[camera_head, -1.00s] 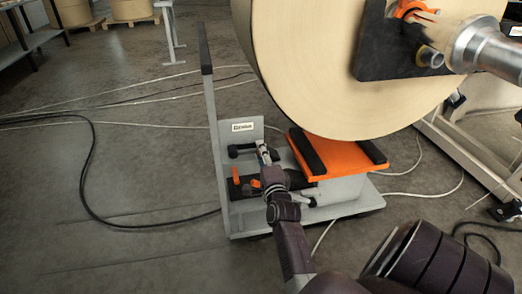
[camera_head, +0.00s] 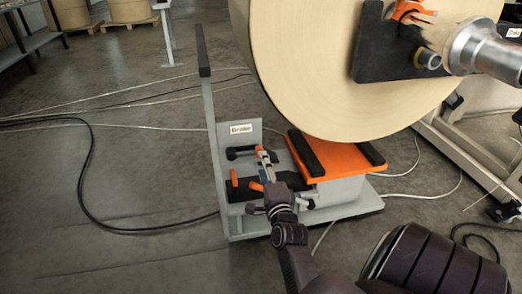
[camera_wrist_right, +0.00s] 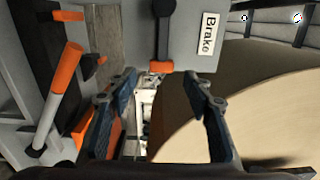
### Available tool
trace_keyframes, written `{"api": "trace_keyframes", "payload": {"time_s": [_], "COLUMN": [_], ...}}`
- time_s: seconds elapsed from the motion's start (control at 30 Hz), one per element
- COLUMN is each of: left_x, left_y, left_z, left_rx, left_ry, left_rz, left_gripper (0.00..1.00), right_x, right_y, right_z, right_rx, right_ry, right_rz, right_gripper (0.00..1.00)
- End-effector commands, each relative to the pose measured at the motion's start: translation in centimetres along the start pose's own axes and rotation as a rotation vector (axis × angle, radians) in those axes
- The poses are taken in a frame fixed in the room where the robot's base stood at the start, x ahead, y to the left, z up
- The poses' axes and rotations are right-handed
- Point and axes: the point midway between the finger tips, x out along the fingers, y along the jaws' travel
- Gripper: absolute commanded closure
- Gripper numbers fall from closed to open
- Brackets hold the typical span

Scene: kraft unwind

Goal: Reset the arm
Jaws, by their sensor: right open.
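My right gripper (camera_head: 268,166) is over the left part of the grey lift cart (camera_head: 365,206), close to its small levers. In the right wrist view its two fingers (camera_wrist_right: 163,85) stand apart with nothing held between them. A black lever with an orange end (camera_wrist_right: 163,45) lies beyond the fingertips, beside the "Brake" label (camera_wrist_right: 208,34). A pale lever with an orange grip (camera_wrist_right: 67,75) is to the left of the fingers. My left gripper is not in view.
A large kraft roll (camera_head: 325,70) hangs above the cart's orange platform (camera_head: 340,158), right of my gripper. The cart's upright grey post (camera_head: 210,120) stands to the left. Cables (camera_head: 90,150) cross the floor, which is otherwise open at lower left.

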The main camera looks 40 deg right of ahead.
Motion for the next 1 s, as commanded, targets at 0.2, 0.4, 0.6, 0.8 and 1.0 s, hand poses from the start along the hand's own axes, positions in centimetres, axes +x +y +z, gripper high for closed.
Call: {"api": "trace_keyframes", "payload": {"time_s": [0.2, 0.4, 0.6, 0.8, 1.0], "left_x": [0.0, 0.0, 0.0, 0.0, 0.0], "left_y": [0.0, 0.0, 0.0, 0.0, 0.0], "left_z": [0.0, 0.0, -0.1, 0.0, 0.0], "left_rx": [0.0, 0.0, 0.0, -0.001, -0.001], "left_ry": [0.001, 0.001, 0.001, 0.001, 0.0], "left_rz": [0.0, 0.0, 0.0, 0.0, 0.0], "left_gripper": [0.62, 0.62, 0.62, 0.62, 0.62], "right_x": [-1.5, -1.5, -1.5, -1.6, -4.6], "right_y": [0.0, 0.0, 0.0, 0.0, 1.8], "right_z": [0.0, 0.0, 0.0, 0.6, 7.6], "right_rx": [-0.001, 0.0, 0.0, -0.032, -0.418], "right_ry": [0.001, 0.001, 0.001, -0.019, -0.26], "right_rz": [0.0, 0.0, 0.0, 0.011, 0.133], "right_gripper": [0.54, 0.54, 0.54, 0.54, 0.54]}}
